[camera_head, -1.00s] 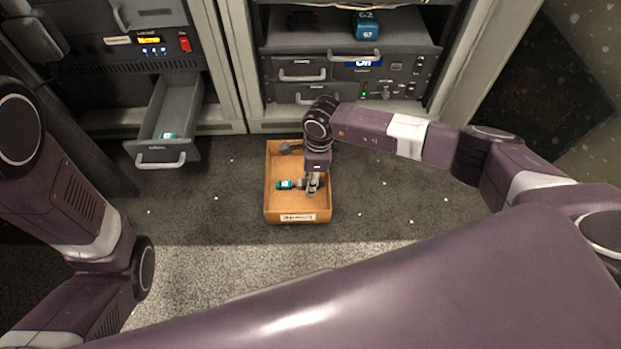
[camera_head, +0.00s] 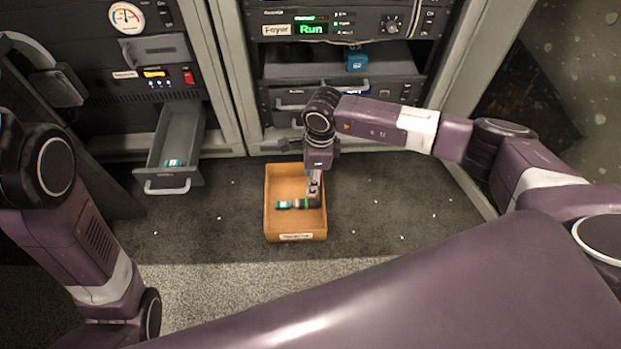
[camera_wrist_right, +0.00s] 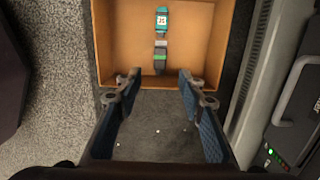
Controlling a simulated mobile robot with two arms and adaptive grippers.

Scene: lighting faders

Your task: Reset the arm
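My right gripper (camera_head: 313,192) is over the right side of an open tan box (camera_head: 296,237) on the floor in the head view. In the right wrist view this gripper (camera_wrist_right: 160,88) has its two fingers spread, with nothing between them. Inside the box lie a teal piece with a white label (camera_head: 283,205) and a dark piece with a green band (camera_head: 306,203), end to end. The wrist view also shows the teal piece (camera_wrist_right: 162,20) and the dark piece (camera_wrist_right: 160,57), ahead of the fingertips. My left arm shows at the left, but its gripper is out of view.
A grey drawer (camera_head: 167,187) stands open at the left, with a small teal item (camera_head: 174,163) inside. A rack shelf behind the box holds a blue cube (camera_head: 357,62). A display (camera_head: 311,29) reads "Run". Dark floor around the box is mostly clear.

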